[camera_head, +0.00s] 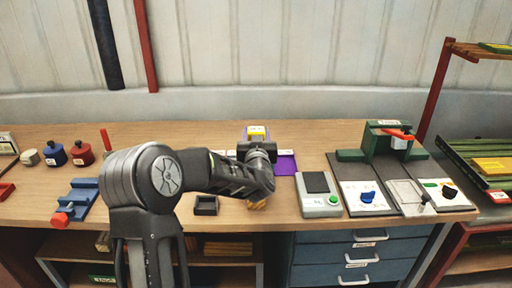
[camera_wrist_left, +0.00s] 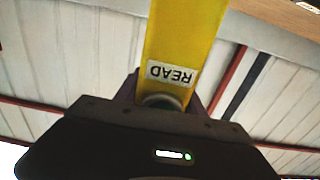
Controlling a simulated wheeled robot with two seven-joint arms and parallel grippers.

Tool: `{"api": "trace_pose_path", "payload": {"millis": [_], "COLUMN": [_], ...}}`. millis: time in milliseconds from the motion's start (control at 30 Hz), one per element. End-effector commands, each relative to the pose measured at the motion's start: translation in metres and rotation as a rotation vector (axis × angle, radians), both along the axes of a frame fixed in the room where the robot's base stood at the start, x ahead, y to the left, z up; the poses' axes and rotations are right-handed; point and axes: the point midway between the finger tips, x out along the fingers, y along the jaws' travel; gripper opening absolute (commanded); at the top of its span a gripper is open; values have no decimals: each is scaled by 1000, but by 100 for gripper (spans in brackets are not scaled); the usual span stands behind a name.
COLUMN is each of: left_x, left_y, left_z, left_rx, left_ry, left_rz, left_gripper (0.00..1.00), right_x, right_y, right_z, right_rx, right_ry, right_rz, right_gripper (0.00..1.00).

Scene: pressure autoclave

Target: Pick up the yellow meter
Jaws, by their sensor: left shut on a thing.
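The yellow meter (camera_wrist_left: 185,35) fills the upper middle of the left wrist view, with a white READ label facing the camera. In the head view its yellow top (camera_head: 257,131) shows just past my left gripper (camera_head: 256,143). The gripper is shut on the meter; its fingers (camera_wrist_left: 166,98) are on either side of its near end in the wrist view. My left arm hides much of the meter in the head view. My right gripper is in neither view.
A small black tray (camera_head: 206,205) sits near the front edge. A scale-like device (camera_head: 319,204) and a green press (camera_head: 375,143) stand to the right. Blue and red pots (camera_head: 80,154) stand left.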

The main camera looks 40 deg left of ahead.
Motion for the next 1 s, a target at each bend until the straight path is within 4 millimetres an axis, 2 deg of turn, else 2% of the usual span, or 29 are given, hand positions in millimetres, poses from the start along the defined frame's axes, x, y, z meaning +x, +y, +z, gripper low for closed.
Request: {"api": "trace_pose_path", "payload": {"millis": [33,133,300,1000], "left_x": [0,0,0,0], "left_y": [0,0,0,0], "left_z": [12,32,51,53], "left_rx": [3,2,1,1], "left_ry": [-8,-7,-3,-2], "left_rz": [0,0,0,0], "left_gripper": [0,0,0,0], "right_x": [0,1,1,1], "right_y": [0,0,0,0], "right_z": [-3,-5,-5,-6], "right_rx": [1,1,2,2], "right_ry": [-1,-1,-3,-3], "right_rz": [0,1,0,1], "right_gripper": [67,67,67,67]}}
